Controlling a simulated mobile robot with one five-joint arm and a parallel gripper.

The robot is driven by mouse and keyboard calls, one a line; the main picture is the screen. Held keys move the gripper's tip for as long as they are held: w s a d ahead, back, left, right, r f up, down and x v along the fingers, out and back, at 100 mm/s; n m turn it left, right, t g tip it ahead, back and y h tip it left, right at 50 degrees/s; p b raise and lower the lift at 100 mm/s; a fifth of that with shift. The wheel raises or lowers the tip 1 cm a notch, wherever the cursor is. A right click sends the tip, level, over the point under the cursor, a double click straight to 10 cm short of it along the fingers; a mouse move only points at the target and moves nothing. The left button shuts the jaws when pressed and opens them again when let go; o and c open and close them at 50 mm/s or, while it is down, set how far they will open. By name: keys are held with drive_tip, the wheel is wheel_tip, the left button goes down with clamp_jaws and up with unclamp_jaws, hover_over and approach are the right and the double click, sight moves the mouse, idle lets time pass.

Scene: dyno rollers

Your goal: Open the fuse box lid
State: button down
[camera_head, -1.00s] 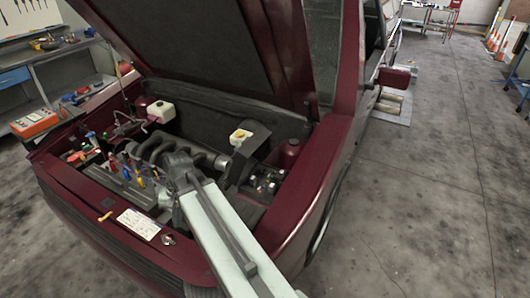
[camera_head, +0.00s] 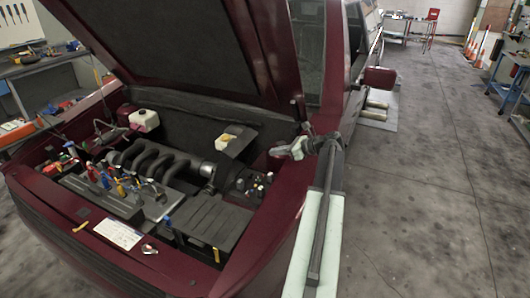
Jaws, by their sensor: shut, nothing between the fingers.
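The fuse box (camera_head: 252,184) is in the engine bay of a dark red car, right of the engine. Small fuses or relays show in it. A dark panel that looks like its lid (camera_head: 240,146) stands raised and tilted behind them. I cannot tell exactly how it is hinged. My gripper (camera_head: 276,152) is above the right side of the bay, right of the raised panel and apart from it. It points left, looks shut and holds nothing. My arm runs along the right fender.
The raised hood (camera_head: 170,45) hangs over the back of the bay. A black battery (camera_head: 208,222) lies in front of the fuse box. The floor at right (camera_head: 430,200) is clear.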

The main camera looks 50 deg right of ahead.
drive_tip(key=w+a+f+b, duration=0.1)
drive_tip(key=w+a+f, duration=0.1)
drive_tip(key=w, duration=0.9)
drive_tip(key=shift+w+a+f+b, duration=0.15)
drive_tip(key=shift+a+b, duration=0.25)
drive_tip(key=shift+a, duration=0.25)
